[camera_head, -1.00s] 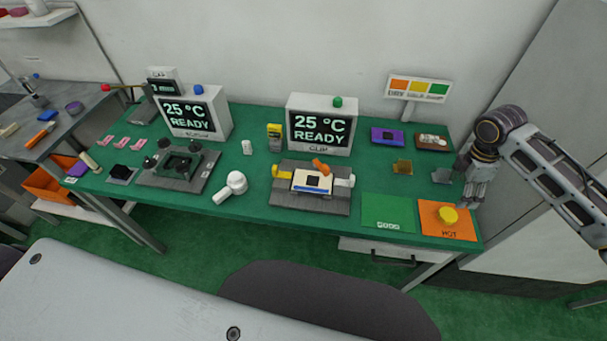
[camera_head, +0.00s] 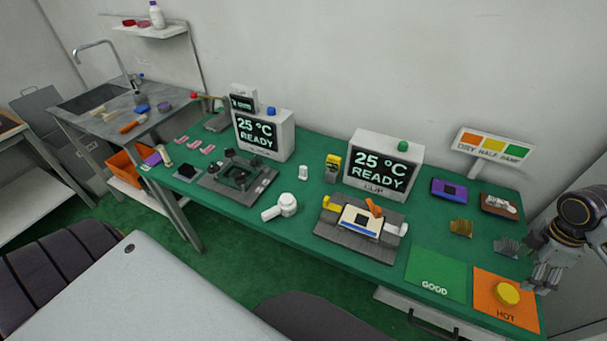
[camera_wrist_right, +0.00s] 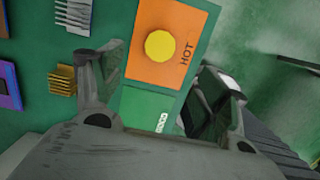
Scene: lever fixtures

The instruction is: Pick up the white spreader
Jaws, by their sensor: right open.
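No item is clearly recognisable as the white spreader at this size. A small white piece (camera_head: 303,172) stands on the green table between the two READY displays. A white object with a stubby handle (camera_head: 283,206) lies in front of it. Small pale items (camera_head: 500,204) lie on a brown tray at the far right. My right gripper (camera_head: 545,278) is at the table's right end beside the orange HOT pad (camera_head: 487,303). In the right wrist view my right gripper (camera_wrist_right: 160,95) is open and empty, its fingers apart above the pads. My left gripper is not in view.
A clip fixture (camera_head: 338,240) and a dark lever fixture (camera_head: 212,187) stand on the table. A green GOOD pad (camera_head: 436,265) adjoins the HOT pad, which carries a yellow knob (camera_head: 507,293). Gold and grey combs (camera_head: 461,228) lie behind. A steel sink table (camera_head: 100,122) stands left.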

